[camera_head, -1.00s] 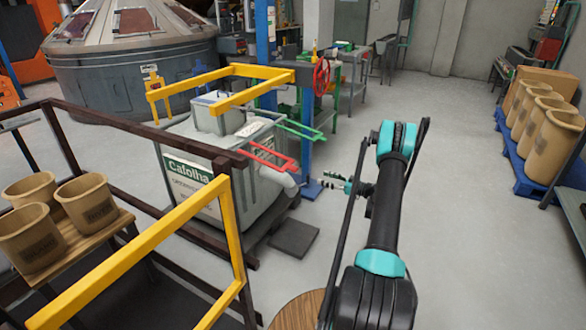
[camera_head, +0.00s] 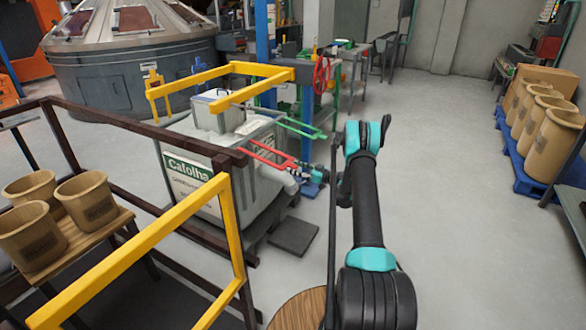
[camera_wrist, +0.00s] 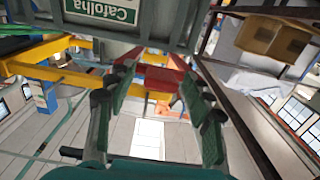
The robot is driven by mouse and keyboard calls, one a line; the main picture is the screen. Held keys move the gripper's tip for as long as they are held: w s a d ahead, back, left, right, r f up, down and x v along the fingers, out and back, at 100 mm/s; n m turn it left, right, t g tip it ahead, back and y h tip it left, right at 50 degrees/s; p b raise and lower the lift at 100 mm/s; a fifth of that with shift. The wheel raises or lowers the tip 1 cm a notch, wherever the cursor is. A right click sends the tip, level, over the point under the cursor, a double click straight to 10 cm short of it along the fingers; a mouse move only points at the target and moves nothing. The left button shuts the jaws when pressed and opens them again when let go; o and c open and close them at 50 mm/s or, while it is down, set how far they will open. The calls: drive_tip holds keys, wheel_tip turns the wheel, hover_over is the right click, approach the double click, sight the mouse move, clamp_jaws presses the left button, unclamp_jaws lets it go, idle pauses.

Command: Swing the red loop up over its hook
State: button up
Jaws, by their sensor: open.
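The red loop (camera_head: 268,157) is a flat bar frame sticking out to the right from the dark railing corner, beside the grey Cafolha container (camera_head: 190,185). My gripper (camera_head: 299,173) is at the loop's outer right end. In the wrist view the red loop (camera_wrist: 165,76) shows between and just beyond the spread fingers of my gripper (camera_wrist: 160,88). The jaws are open; I cannot tell whether either finger touches the loop. I cannot pick out the red loop's hook for certain.
A green loop (camera_head: 300,127) lies just behind the red one. A yellow frame (camera_head: 235,80) stands above the container. The floor (camera_head: 450,200) at right is clear.

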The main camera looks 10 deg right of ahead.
drive_tip(key=shift+w+a, duration=0.4)
drive_tip(key=shift+a, duration=0.2)
drive_tip(key=shift+c, duration=0.5)
clamp_jaws()
